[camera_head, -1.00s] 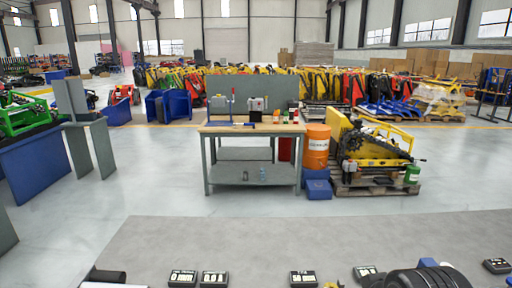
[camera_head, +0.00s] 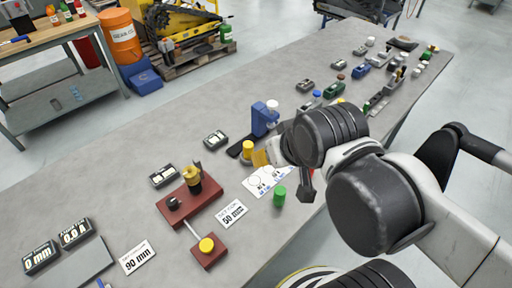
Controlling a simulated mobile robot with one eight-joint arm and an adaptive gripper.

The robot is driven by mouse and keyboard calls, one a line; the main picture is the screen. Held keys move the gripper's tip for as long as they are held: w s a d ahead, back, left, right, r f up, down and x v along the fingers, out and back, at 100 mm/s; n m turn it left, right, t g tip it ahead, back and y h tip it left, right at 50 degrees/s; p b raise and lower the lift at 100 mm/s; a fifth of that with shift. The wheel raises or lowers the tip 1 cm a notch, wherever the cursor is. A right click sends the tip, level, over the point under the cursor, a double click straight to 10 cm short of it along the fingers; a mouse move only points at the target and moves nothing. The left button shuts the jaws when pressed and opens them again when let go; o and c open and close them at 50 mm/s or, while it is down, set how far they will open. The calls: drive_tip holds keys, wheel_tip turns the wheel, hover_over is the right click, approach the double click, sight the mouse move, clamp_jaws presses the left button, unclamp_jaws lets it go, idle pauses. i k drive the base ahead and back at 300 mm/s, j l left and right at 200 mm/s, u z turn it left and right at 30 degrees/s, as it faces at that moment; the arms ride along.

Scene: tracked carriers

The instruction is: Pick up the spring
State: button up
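I cannot make out a spring for certain on the grey worktop (camera_head: 130,150). A dark red fixture (camera_head: 192,205) holds a brass-coloured upright part (camera_head: 193,175). A thin pale rod (camera_head: 193,231) runs from it to a smaller red block (camera_head: 209,252) with a yellow round top; whether the rod is coiled is too small to tell. My arm comes in from the right. My gripper (camera_head: 305,185) seems to be the dark end of it, above the worktop right of the fixture. Its fingers are mostly hidden by the arm, and nothing is visibly held.
A blue device (camera_head: 264,118), a yellow cylinder (camera_head: 248,150) and a green cylinder (camera_head: 279,196) stand near my arm. Cards and small displays lie around the fixture. Several small parts fill the far right of the worktop. The upper left stretch is clear.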

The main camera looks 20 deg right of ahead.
sight(246, 153)
drive_tip(key=k+l+u, duration=0.1)
drive_tip(key=u, duration=0.25)
drive_tip(key=k+u, duration=0.35)
